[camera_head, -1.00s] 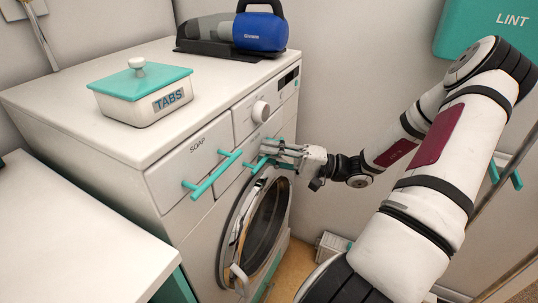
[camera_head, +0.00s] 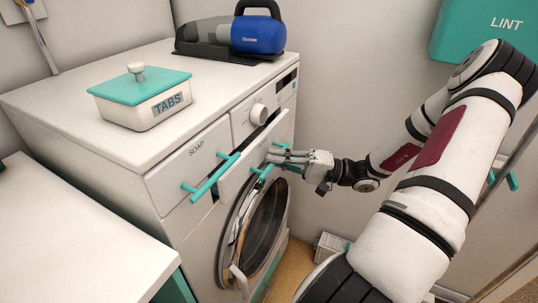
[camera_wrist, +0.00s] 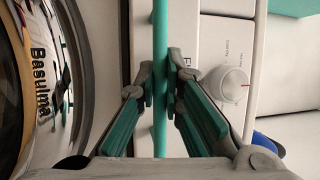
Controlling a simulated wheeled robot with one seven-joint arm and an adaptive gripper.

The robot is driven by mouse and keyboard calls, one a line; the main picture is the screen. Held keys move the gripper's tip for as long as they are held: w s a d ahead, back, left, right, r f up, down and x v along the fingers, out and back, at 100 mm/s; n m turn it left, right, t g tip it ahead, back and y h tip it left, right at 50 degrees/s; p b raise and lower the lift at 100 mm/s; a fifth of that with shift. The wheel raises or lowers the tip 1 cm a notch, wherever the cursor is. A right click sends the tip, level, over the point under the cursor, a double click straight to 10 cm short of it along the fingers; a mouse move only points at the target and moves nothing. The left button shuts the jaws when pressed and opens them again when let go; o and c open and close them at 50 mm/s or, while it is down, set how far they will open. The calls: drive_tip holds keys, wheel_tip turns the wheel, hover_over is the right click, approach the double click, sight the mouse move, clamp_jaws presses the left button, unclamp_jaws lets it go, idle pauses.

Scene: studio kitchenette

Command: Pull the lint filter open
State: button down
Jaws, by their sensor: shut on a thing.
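The lint filter (camera_head: 254,150) is a white front panel below the dial on the washing machine. It stands out from the machine, with a dark gap along its top edge. Its teal bar handle (camera_head: 260,174) is also a teal bar in the wrist view (camera_wrist: 160,35). My gripper (camera_head: 272,157) reaches in from the right and is shut on this handle. In the wrist view, my fingertips (camera_wrist: 160,85) close on the bar from both sides. The lettering on the panel is mostly hidden there.
The soap drawer (camera_head: 180,170) with its own teal handle (camera_head: 211,178) is at the left of the filter. The round door (camera_head: 262,225) is below. A TABS box (camera_head: 145,112) and a blue handheld vacuum (camera_head: 257,35) stand on top. A teal LINT bin (camera_head: 475,35) hangs at the right.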

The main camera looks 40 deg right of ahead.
drive_tip(key=s+d+p, duration=0.4)
drive_tip(key=s+d, duration=0.1)
drive_tip(key=s, duration=0.8)
drive_tip(key=shift+s, duration=0.25)
drive_tip(key=c, duration=1.7)
unclamp_jaws()
drive_tip(key=v, duration=1.2)
